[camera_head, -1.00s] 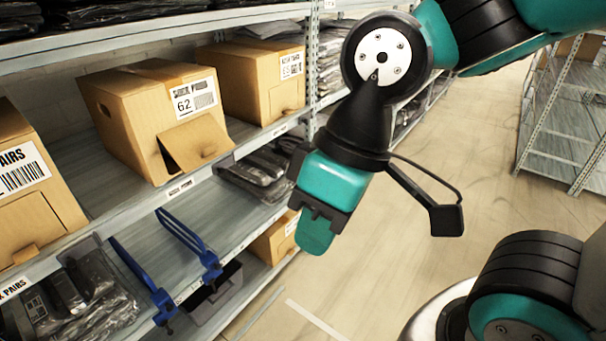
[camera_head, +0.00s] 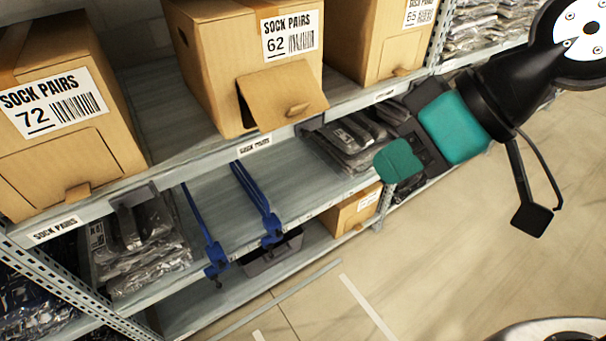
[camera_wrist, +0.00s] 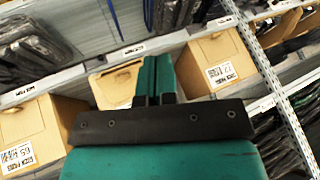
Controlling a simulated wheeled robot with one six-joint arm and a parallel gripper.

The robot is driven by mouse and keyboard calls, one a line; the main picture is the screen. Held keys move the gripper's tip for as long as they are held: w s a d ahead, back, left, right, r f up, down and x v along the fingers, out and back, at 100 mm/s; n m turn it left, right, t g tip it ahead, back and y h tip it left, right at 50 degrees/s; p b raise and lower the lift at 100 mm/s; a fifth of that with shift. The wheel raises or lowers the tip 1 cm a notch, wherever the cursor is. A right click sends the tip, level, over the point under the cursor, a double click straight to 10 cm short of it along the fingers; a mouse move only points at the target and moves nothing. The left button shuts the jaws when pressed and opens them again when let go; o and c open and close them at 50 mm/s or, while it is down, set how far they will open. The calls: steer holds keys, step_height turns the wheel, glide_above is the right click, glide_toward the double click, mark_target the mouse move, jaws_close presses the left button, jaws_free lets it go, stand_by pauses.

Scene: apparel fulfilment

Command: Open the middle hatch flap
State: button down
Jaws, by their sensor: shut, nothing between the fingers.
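The middle carton, labelled SOCK PAIRS 62 (camera_head: 215,75), stands on the upper shelf. Its front hatch flap (camera_head: 284,97) is tilted outward from the carton front, with a small tab at its lower part. In the wrist view the middle carton is partly hidden behind my fingers, and its flap (camera_wrist: 112,84) shows just left of them. My gripper (camera_head: 398,160) is to the right of and below the flap, apart from it in the head view. Its teal fingers (camera_wrist: 155,75) are together, with nothing seen between them.
Carton 72 (camera_head: 70,120) stands to the left and carton 65 (camera_head: 372,40) to the right, both with flaps shut. The floor at right is open.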

steer(key=w+a+f+n+t+y+b, duration=0.2)
steer(key=w+a+f+t+y+b, duration=0.45)
steer(key=w+a+f+b, duration=0.5)
steer(key=w+d+f+m+t+h+b, duration=0.15)
steer(key=w+f+m+t+b, duration=0.25)
steer(key=f+t+b, duration=0.45)
steer(key=r+p+x, duration=0.1)
steer(key=p+x, duration=0.9)
steer(key=p, duration=0.1)
steer(key=shift+w+d+r, duration=0.2)
steer(key=shift+w+r, duration=0.1)
steer(key=shift+r, duration=0.1)
